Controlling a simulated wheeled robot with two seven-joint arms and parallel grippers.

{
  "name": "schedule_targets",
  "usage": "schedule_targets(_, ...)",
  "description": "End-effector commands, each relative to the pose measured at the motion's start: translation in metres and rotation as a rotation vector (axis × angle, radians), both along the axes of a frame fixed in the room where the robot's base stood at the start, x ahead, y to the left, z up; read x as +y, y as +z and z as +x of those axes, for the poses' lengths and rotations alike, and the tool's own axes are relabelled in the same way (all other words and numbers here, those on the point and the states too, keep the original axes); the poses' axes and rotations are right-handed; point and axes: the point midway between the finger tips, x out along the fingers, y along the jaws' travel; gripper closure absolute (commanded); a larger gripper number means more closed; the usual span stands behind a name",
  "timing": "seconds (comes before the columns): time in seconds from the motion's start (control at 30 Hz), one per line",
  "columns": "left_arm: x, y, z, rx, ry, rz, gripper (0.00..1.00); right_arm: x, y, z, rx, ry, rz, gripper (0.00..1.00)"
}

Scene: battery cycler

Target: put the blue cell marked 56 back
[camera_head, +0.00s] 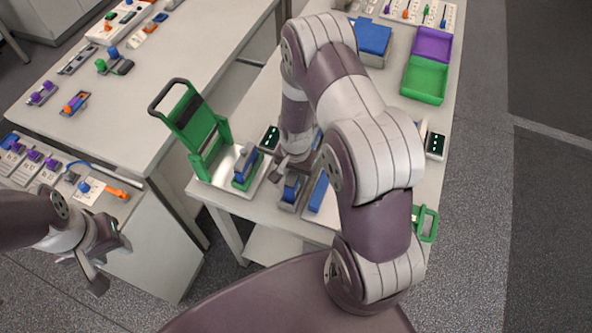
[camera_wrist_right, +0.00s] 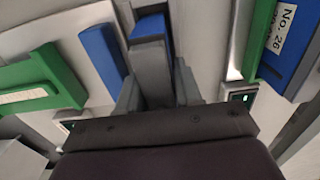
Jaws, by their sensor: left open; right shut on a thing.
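My right gripper (camera_head: 284,168) is low over the table, partly covered by my own arm in the head view. It is shut on a blue cell, whose top (camera_wrist_right: 152,24) shows between the fingers in the wrist view. In the head view a blue block (camera_head: 291,188) shows right at the fingers, in or by a grey holder. No number is readable on the held cell. Whether it is seated or just above the holder, I cannot tell. My left gripper (camera_head: 104,262) is open and empty, off to the left over the floor by the left table.
A blue cell labelled No. 26 (camera_wrist_right: 290,45) sits beside green in the wrist view. Another blue block (camera_wrist_right: 102,52) is close left of the fingers. A green frame (camera_head: 190,122) stands upright at the table's left edge. Purple (camera_head: 432,44) and green (camera_head: 425,80) trays lie at the back.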

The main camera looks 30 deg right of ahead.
Motion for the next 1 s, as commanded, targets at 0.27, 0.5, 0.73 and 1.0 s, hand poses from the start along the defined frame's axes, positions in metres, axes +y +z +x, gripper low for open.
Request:
schedule_targets(0.27, 0.0, -0.003, 0.0, 0.0, 0.0, 0.0, 0.58, 0.0, -0.003, 0.001, -0.003, 0.0, 0.0, 1.0)
schedule_targets(0.5, 0.0, -0.003, 0.0, 0.0, 0.0, 0.0, 0.58, 0.0, -0.003, 0.0, -0.001, 0.0, -0.001, 0.4)
schedule_targets(0.73, 0.0, 0.001, 0.0, 0.0, 0.0, 0.0, 0.58, 0.0, 0.002, 0.0, -0.001, 0.0, 0.0, 0.4)
schedule_targets(1.0, 0.0, -0.016, 0.0, 0.0, 0.0, 0.0, 0.58, -0.001, 0.049, 0.001, -0.008, 0.0, -0.001, 0.4)
